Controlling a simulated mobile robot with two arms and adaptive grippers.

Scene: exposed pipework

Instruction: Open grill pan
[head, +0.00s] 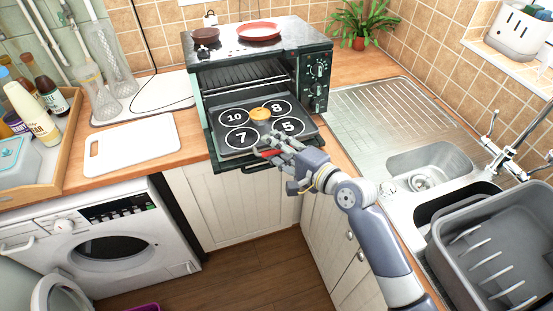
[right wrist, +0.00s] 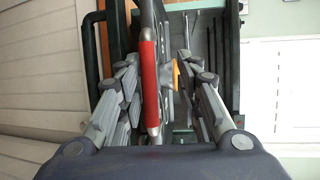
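The grill pan (head: 262,136) is a dark, flat tray with numbered white circles and a small orange-yellow piece (head: 260,114) at its middle. It sits partly out of the front of the green mini oven (head: 315,72), over the lowered door. A red handle (head: 268,153) is at its front edge. My right gripper (head: 272,149) is at that handle. In the right wrist view the red handle (right wrist: 149,85) stands between the spread fingers, close to the left ones, with a gap to the right ones. My left gripper is not in view.
A red plate (head: 259,30) and a brown bowl (head: 205,35) are on the oven top. A white cutting board (head: 131,144) lies on the counter at left. The sink (head: 425,168) and a grey dish rack (head: 495,250) are at right. A washing machine (head: 105,240) stands below left.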

